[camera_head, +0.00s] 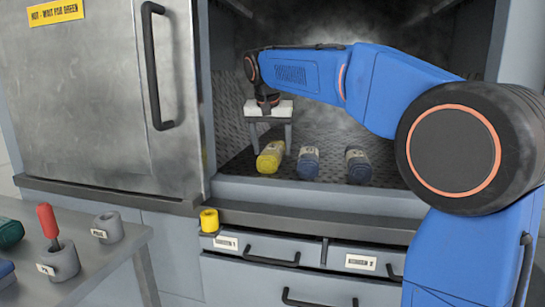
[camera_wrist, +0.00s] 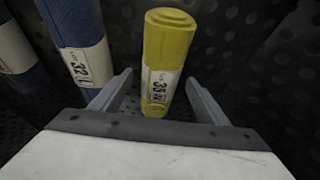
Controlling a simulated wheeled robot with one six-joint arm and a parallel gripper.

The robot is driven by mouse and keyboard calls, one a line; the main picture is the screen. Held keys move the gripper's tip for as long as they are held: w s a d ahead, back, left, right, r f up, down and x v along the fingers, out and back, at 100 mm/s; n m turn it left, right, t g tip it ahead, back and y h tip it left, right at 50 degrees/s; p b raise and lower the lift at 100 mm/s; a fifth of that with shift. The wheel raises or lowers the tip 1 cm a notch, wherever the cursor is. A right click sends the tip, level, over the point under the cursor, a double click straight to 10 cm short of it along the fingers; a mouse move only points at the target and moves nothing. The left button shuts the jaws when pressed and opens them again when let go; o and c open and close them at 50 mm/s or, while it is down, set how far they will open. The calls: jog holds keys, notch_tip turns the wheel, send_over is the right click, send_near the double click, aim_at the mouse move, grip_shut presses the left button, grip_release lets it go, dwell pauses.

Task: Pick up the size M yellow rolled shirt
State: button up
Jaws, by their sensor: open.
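The yellow rolled shirt (camera_head: 270,157) lies on the dark dimpled floor inside the open washer chamber, leftmost of three rolls. In the wrist view, the yellow roll (camera_wrist: 168,45) has a white label band with dark print; its size letter is hard to read. In the wrist view, the two fingers of my gripper (camera_wrist: 158,88) are apart, one on each side of the roll's near end, with visible gaps. Nothing is held.
Two dark blue rolls (camera_head: 308,162) (camera_head: 358,165) lie to the right in the head view. The metal sliding door (camera_head: 105,100) stands left of the opening. A small yellow cylinder (camera_head: 209,220) sits on the front ledge. A grey table (camera_head: 100,262) with holders is at lower left.

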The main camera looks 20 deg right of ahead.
jog(key=shift+w+d+f, duration=0.1)
jog(key=shift+w+f, duration=0.1)
jog(key=shift+f, duration=0.45)
jog(key=c, duration=1.3)
jog(key=shift+r, duration=0.15)
